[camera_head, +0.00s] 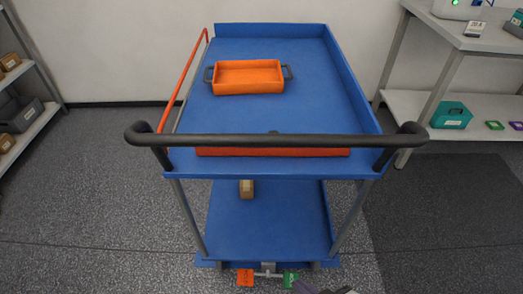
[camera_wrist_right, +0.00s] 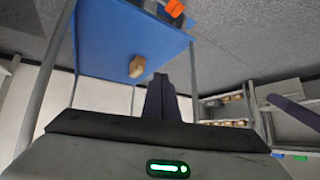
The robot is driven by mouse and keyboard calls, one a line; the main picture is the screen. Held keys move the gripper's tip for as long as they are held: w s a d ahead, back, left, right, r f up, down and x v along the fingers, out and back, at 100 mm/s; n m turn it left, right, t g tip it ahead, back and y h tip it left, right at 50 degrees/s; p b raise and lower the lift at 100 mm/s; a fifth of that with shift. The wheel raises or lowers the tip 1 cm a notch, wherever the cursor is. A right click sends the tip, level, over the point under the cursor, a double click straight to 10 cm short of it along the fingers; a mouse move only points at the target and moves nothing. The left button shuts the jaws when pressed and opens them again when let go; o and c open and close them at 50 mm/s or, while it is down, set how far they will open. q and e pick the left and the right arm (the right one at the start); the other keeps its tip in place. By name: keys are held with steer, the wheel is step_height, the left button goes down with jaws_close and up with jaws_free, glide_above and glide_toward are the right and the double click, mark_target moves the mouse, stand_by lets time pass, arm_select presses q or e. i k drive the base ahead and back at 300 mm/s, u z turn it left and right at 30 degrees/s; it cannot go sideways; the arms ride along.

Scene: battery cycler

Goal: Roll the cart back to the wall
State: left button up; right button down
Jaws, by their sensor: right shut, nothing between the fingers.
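The blue two-shelf cart (camera_head: 300,105) stands in front of me, its far end toward the pale wall (camera_head: 130,45); whether it touches the wall is hidden. Its black handle bar (camera_head: 270,141) faces me. An orange pedal (camera_head: 245,278) and a green pedal (camera_head: 291,280) sit low at its near end. My right gripper (camera_head: 303,287) shows only partly at the bottom edge, close beside the green pedal; contact is unclear. In the wrist view its fingers (camera_wrist_right: 160,78) are shut and empty, with an orange pedal (camera_wrist_right: 175,8) above. My left gripper is out of view.
An orange tray (camera_head: 249,77) stands on the cart's top, and a small brown box (camera_head: 247,189) on its lower shelf. A workbench (camera_head: 470,38) stands at right, a shelf rack (camera_head: 30,130) at left. The floor (camera_head: 90,200) beside the cart is clear.

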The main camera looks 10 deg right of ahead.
mark_target(289, 218)
steer(key=z, duration=1.7)
steer(key=k, duration=1)
steer(key=u, duration=1.1)
steer(key=i, duration=0.5)
steer(key=u, duration=0.1)
